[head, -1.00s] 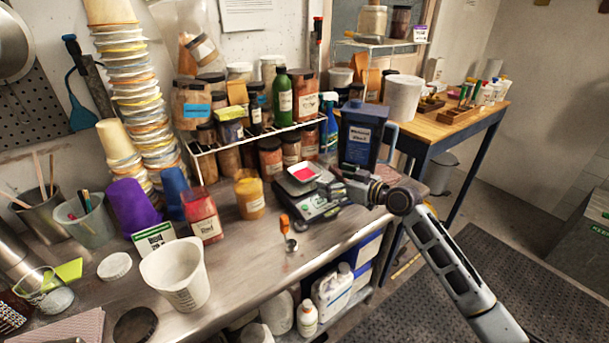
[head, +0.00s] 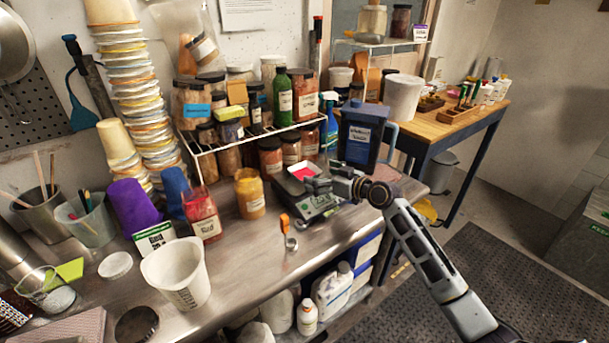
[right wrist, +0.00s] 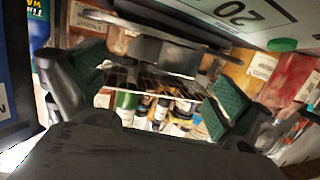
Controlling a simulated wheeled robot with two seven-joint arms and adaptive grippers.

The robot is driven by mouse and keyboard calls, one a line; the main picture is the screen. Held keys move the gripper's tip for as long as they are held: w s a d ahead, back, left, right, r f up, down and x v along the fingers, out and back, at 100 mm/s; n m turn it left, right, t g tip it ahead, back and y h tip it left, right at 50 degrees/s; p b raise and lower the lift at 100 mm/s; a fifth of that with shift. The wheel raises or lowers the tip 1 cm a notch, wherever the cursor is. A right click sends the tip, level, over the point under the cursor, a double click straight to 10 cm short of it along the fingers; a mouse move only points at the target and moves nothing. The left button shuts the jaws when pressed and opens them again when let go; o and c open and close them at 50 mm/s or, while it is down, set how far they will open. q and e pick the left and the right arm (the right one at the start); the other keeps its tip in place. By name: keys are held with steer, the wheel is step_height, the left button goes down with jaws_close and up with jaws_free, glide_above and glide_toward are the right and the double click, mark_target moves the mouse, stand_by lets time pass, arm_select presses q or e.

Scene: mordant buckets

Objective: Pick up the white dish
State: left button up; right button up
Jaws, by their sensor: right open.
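The white dish (head: 303,171) holds bright pink-red powder and sits on top of the digital scale (head: 318,204) on the steel bench. My right gripper (head: 315,184) is over the scale at the dish's right side, open, with nothing seen between its fingers. It partly hides the dish and scale in the head view. In the right wrist view the two green-padded fingers (right wrist: 155,88) stand wide apart, with the scale's display (right wrist: 235,14) close at the top. I cannot clearly make out the dish there. My left gripper is not in view.
A blue jug (head: 360,135) stands just behind my right gripper. A wire rack (head: 255,138) with jars is behind the scale. A yellow jar (head: 249,194) and an orange-handled tool (head: 287,230) are to its left. A white bucket (head: 178,275) stands at front left.

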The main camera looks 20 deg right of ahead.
mark_target(309, 171)
steer(key=shift+w, duration=0.1)
steer(key=shift+x, duration=0.85)
steer(key=shift+p+x, duration=0.3)
steer(key=shift+x, duration=1.15)
steer(key=shift+w+a+f, duration=0.1)
steer(key=shift+w+f, duration=0.05)
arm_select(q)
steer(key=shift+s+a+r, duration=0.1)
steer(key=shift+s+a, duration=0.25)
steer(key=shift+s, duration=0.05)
arm_select(e)
steer(key=c, duration=0.7)
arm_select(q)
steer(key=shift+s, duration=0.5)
arm_select(e)
steer(key=shift+c, duration=1.1)
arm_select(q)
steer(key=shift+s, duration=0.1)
